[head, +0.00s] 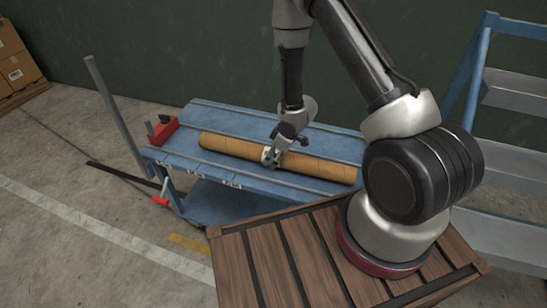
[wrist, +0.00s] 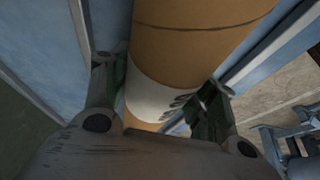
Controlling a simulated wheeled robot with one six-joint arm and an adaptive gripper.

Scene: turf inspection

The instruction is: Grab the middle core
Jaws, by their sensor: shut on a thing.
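A long tan cylindrical core (head: 320,167) lies lengthwise on a blue cart (head: 210,113), between raised rails. It is the only core that I can make out there. A pale band with dark markings goes around it near its middle. My gripper (head: 272,155) is above the core at this band, with its fingers down on either side. In the wrist view the core (wrist: 195,50) runs between the two fingers of my gripper (wrist: 165,100), and the white band (wrist: 155,98) lies between them. The gripper is shut on the core, which still lies along the cart top. The fingertips' far sides are hidden.
A red clamp-like block (head: 162,130) sits at the cart's left end, near an upright grey post (head: 115,112). Blue-framed shelving (head: 515,95) stands at the right. Cardboard boxes (head: 18,70) are at the far left. The concrete floor at left is mostly clear.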

